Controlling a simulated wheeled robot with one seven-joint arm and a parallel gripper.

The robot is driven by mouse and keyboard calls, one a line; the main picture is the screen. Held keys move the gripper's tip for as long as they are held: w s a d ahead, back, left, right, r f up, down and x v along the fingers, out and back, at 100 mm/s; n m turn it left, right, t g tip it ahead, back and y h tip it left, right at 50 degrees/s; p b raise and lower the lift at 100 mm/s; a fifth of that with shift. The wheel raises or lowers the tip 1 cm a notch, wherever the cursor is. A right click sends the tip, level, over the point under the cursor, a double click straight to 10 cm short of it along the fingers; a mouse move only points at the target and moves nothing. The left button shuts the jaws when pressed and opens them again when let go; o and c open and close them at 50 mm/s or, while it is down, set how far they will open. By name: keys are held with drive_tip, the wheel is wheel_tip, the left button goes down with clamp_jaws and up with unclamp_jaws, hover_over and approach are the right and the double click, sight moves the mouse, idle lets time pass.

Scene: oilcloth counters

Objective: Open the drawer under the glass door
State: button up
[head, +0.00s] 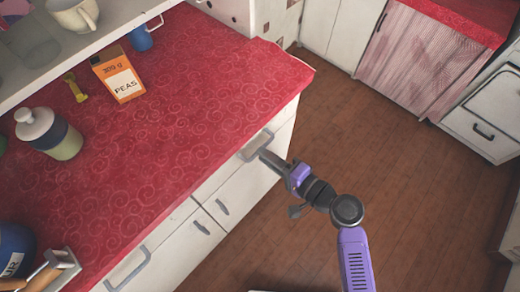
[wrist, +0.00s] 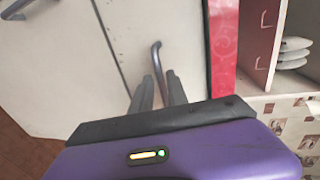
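A white drawer front (head: 277,131) with a grey bar handle (head: 250,152) is at the right end of the red-topped counter. My gripper (head: 264,154) is at this handle. In the wrist view, the handle (wrist: 156,55) runs in between my two fingers (wrist: 160,86). The fingers stand apart with a gap around the bar, and I see no clear contact. The drawer front looks flush with the counter. I cannot clearly make out a glass door; plates (wrist: 293,50) show in a cupboard at the right of the wrist view.
Another drawer handle (head: 128,268) and two door handles are on the same counter front. The wooden floor (head: 400,170) is clear. A white unit (head: 482,133) stands far right.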

drive_tip(key=shift+x, duration=1.6)
drive_tip(key=shift+c, duration=0.2)
clamp_jaws()
